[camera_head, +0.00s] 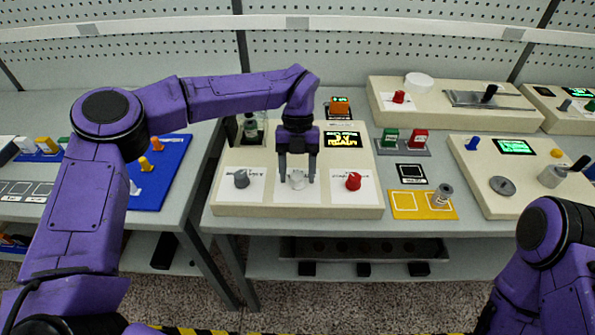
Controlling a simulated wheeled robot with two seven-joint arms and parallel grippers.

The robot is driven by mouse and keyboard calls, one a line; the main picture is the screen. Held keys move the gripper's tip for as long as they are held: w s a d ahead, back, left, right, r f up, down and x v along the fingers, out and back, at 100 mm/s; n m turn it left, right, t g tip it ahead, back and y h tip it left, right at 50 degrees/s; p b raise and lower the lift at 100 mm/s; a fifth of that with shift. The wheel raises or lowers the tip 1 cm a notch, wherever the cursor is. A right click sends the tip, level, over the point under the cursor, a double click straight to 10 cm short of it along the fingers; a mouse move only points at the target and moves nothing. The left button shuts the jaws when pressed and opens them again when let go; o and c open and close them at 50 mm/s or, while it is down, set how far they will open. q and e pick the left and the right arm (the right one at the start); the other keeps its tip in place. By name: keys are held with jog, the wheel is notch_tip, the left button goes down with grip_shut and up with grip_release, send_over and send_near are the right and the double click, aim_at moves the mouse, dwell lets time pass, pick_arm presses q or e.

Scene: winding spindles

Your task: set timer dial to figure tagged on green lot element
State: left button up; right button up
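A cream control panel (300,210) carries three dials: a grey one (241,179) at left, a white one (297,179) in the middle and a red one (353,181) at right. Their printed labels are too small to read. My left gripper (297,178) points down at the white dial, with one finger on each side of it and slight gaps showing. A green element (390,137) with a pale tag stands beside a red one (419,138) on a grey holder; the tag figure is unreadable. My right gripper is out of view.
A lit display (342,139) sits on the panel behind the dials. An orange block (339,108) stands behind it. Another cream panel (516,187) stands farther right.

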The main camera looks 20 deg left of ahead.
pick_arm(q)
jog(key=shift+w+f, duration=0.1)
jog(key=v, duration=1)
jog(key=shift+r+b, duration=0.25)
jog(key=shift+b, duration=0.15)
jog(key=shift+w+a, duration=0.1)
